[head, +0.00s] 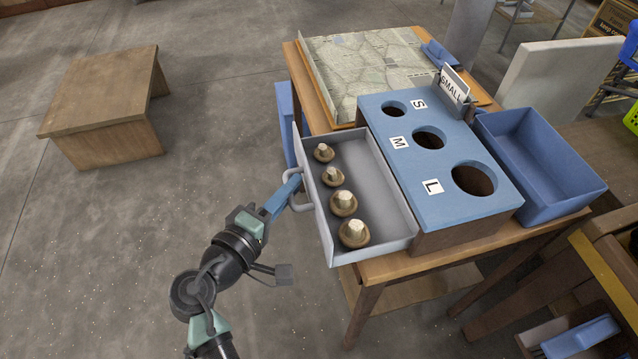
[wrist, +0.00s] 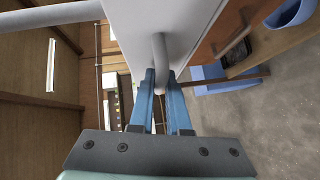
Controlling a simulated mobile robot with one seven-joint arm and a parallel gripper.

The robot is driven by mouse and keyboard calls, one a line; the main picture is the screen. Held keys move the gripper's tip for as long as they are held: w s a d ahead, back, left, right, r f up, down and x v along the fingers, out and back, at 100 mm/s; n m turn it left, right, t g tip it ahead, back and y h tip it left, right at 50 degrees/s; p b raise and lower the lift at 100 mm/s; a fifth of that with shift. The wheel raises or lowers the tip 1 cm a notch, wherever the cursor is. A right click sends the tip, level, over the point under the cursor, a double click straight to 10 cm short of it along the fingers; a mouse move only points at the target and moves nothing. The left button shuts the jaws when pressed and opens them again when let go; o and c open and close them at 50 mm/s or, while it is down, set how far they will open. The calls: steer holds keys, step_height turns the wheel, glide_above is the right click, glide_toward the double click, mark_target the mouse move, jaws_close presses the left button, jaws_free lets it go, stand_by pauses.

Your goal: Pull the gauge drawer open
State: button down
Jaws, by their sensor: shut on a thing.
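The gauge drawer (head: 384,200) is grey and stands well out from the blue-topped gauge box (head: 408,128), over the table's left edge. Several brown-and-cream mushrooms (head: 343,203) lie in a row along its front. Its grey bar handle (head: 301,192) is on the outer face; the handle also shows in the wrist view (wrist: 160,48). My gripper (head: 294,184) is at the handle, its blue fingers (wrist: 161,78) closed on the bar from either side. The fingers partly hide the handle in the head view. The box top has three holes marked S, M and L.
A blue bin (head: 560,195) stands right of the box, with a "SMALL" card (head: 453,84) behind the box. A patterned panel (head: 365,65) lies on the far part of the table (head: 440,262). Floor left of the drawer is clear up to a wooden bench (head: 100,85).

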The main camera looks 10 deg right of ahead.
steer(key=shift+a, duration=0.15)
steer(key=c, duration=1.2)
jaws_free()
steer(key=shift+o, duration=0.2)
steer(key=p+v, duration=0.1)
steer(key=v, duration=1.2)
